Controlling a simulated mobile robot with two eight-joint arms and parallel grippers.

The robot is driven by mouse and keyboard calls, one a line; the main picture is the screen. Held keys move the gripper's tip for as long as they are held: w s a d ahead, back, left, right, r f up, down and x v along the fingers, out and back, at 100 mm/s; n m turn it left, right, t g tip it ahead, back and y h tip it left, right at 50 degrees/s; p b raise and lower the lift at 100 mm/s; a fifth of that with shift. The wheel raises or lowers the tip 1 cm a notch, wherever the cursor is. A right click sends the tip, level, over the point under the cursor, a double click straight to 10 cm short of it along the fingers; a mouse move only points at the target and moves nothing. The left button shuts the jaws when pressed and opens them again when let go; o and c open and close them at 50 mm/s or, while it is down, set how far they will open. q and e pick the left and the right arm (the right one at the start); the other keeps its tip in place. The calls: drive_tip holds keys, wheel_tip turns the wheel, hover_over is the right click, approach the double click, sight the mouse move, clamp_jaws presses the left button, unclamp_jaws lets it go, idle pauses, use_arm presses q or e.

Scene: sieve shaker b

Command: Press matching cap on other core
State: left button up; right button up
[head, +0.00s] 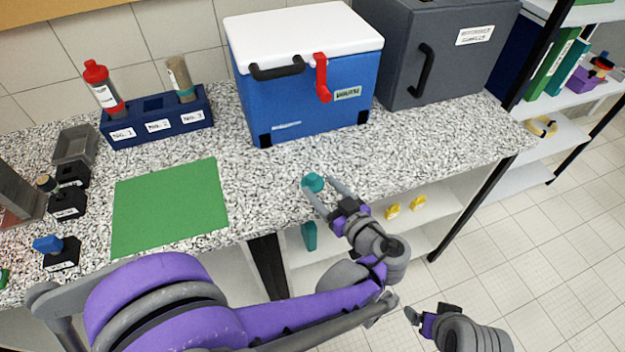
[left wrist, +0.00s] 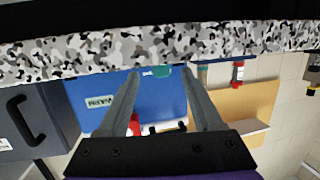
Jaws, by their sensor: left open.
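A teal cap (head: 313,182) sits on the speckled counter near its front edge. My left gripper (head: 322,187) is open, its fingertips close to the cap. In the left wrist view the cap (left wrist: 161,70) shows between the fingertips, partly hidden by the counter edge; I cannot tell whether they touch. A clear tube with a brown core and teal band (head: 181,77) stands uncapped in the No. 3 place of the blue rack (head: 158,126). A red-capped tube (head: 103,88) stands in No. 1. My right gripper (head: 425,318) shows at the bottom, its opening unclear.
A blue cooler (head: 310,95) with a red handle and a grey box (head: 450,60) stand at the back. A green mat (head: 170,207) lies clear. Small black stands, one with a blue cap (head: 47,243), are at the left. Shelves lie below the counter.

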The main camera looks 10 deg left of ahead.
sight(315, 182)
use_arm(q)
drive_tip(key=x, duration=0.4)
drive_tip(key=shift+w+a+f, duration=0.2)
drive_tip(key=shift+a, duration=0.1)
clamp_jaws()
